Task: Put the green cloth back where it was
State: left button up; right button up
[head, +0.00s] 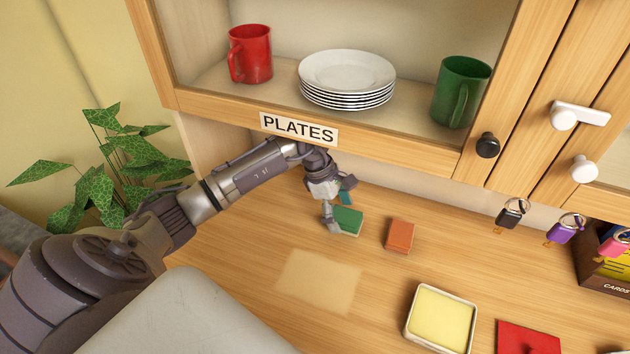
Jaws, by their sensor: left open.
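A small green rectangular item (349,220) lies on the wooden counter below the cabinet. It looks thick, and I cannot tell for sure whether it is the folded green cloth. My left gripper (339,209) is open at its left end, with one finger in front and the other behind. The fingers partly hide the item, and I cannot tell whether they touch it. A paler rectangular patch (320,282) shows on the bare counter in front of the item. My right gripper is not in view.
An orange-brown block (400,236) lies right of the green item. A yellow-filled tray (409,334) and a red item (527,338) lie nearer. The cabinet's PLATES edge (299,129) overhangs the arm.

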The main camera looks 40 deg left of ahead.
pick_arm(q)
jog(key=shift+v, duration=0.9)
jog(key=s+a+b, duration=0.1)
jog(key=a, duration=0.2)
jog(key=a+b, duration=0.1)
jog(key=a, duration=0.3)
jog(key=s+a+b, duration=0.1)
jog(key=a+b, duration=0.1)
jog(key=a, duration=0.1)
jog(key=shift+s+a, duration=0.2)
jog(key=shift+s, duration=0.1)
jog(key=shift+s+a+r, duration=0.15)
jog(key=shift+a, duration=0.55)
